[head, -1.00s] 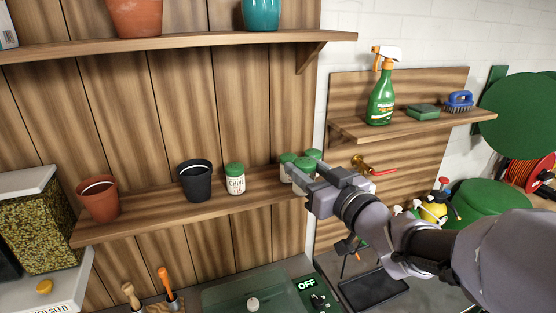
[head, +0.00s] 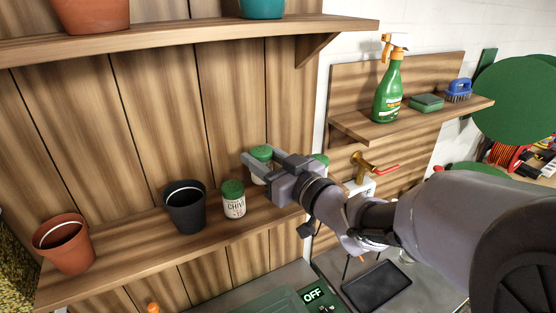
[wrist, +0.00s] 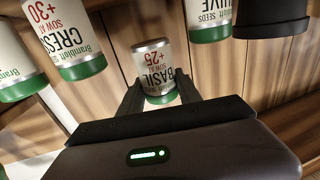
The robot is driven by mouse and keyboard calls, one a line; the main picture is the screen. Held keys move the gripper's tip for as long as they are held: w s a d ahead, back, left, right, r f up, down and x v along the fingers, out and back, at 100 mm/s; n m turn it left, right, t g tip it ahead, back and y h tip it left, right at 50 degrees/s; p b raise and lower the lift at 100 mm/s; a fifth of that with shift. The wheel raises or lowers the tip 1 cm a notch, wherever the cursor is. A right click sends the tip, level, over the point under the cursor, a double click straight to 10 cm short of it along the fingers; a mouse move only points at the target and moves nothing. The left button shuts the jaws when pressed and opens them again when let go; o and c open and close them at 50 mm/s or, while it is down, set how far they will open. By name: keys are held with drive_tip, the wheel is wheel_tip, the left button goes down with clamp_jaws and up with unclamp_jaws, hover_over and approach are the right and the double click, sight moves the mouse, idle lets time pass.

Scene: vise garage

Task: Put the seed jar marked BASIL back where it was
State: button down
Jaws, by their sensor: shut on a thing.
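The BASIL jar is white with a green lid; it shows in the wrist view (wrist: 153,66), inverted in the picture, between the two fingers. In the head view the BASIL jar (head: 262,153) appears raised above the shelf, right of and higher than the CHIVE jar (head: 233,203). My gripper (head: 259,160) is shut on the BASIL jar; its fingers hide part of the jar. The CRESS jar (wrist: 63,35) shows to the left in the wrist view, apart from the held jar. The lower wooden shelf (head: 150,245) bears the jars and pots.
A black pot (head: 185,208) and a terracotta pot (head: 66,245) stand left of the CHIVE jar. Another green-lidded jar (head: 321,159) is mostly hidden behind my gripper. The upper shelf (head: 200,35) is above. A brass tap (head: 362,168) is to the right.

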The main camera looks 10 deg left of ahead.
drive_tip(key=f, duration=0.4)
drive_tip(key=f+b, duration=0.1)
drive_tip(key=f, duration=0.1)
drive_tip(key=shift+s+d, duration=0.15)
drive_tip(key=shift+d, duration=0.1)
drive_tip(key=shift+s+d+r, duration=0.1)
drive_tip(key=c, duration=1.1)
unclamp_jaws()
